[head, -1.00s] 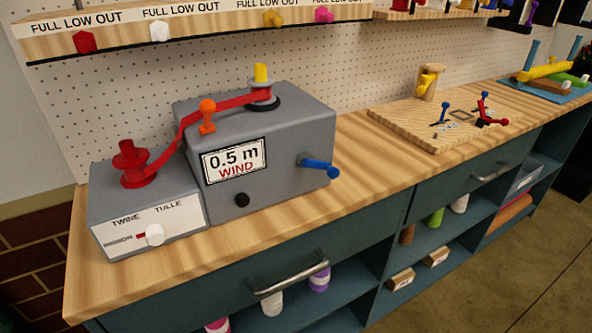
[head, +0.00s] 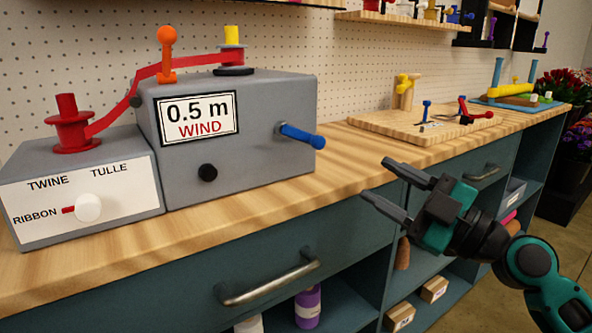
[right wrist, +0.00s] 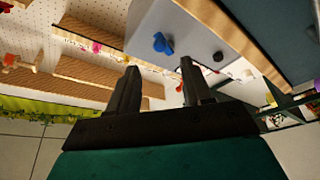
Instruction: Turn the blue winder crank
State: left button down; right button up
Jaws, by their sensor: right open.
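The blue winder crank (head: 302,136) sticks out from the right side of the grey winder box (head: 236,120), whose label reads "0.5 m WIND". In the right wrist view the crank (right wrist: 163,43) shows beyond my fingers, on the grey box. My right gripper (head: 378,180) is in front of the counter, to the right of and nearer than the crank. Its fingers are apart with nothing between them, and it does not touch the crank. My left gripper is not in view.
A selector box (head: 85,190) with a white knob set at RIBBON stands left of the winder. Red ribbon (head: 120,112) runs from its spool past an orange post (head: 167,58). A wooden board (head: 420,127) with small levers lies farther right. A drawer handle (head: 268,280) juts out below the counter.

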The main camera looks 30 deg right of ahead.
aim_at(323, 144)
jog(key=p+x, duration=0.1)
jog(key=x, duration=0.1)
jog(key=r+p+x, duration=0.1)
jog(key=x, duration=0.1)
jog(key=p+x, duration=0.1)
jog(key=x, duration=0.2)
jog(key=shift+s+a+r, duration=0.15)
jog(key=shift+s+r, duration=0.1)
jog(key=shift+r, duration=0.05)
jog(key=p+x, duration=0.3)
jog(key=x, duration=0.1)
jog(key=shift+f, duration=0.15)
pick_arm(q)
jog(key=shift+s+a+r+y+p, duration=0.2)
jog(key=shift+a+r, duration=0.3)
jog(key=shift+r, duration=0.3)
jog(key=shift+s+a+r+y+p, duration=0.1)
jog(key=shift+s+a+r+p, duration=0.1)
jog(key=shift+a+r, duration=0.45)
pick_arm(e)
jog(key=shift+w+a+n, duration=0.15)
jog(key=shift+w+a, duration=0.1)
jog(key=shift+w, duration=0.2)
jog(key=shift+w+a+n, duration=0.15)
jog(key=shift+w+a, duration=0.05)
jog(key=shift+w, duration=0.3)
